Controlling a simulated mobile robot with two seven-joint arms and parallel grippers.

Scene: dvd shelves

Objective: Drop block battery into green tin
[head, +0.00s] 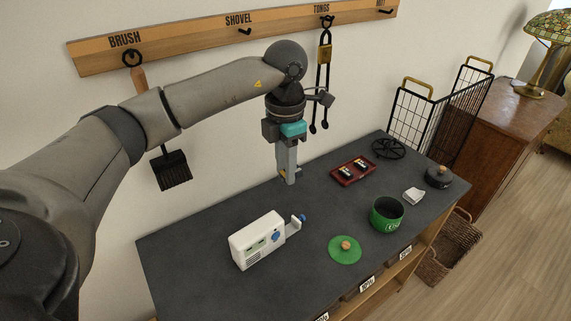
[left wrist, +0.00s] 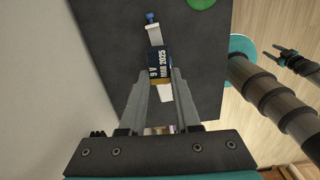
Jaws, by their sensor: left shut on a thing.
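The block battery (left wrist: 159,62), dark blue with a gold band and marked "9 V MAR 2025", is between the fingers of my left gripper (left wrist: 161,76). In the head view my left gripper (head: 288,181) is shut on it above the back of the dark worktop, left of the red tray. The battery is mostly hidden there. The green tin (head: 387,214) stands upright and uncovered near the front edge, right of and nearer than the gripper. Its green lid (head: 345,250) with a wooden knob lies beside it.
A white device (head: 257,240) with an arm and blue knob stands left of the lid. The red tray (head: 353,171) holds small dark items. A white piece (head: 414,196), a dark lidded pot (head: 439,178) and a black wheel-like stand (head: 388,149) are right. The left worktop is clear.

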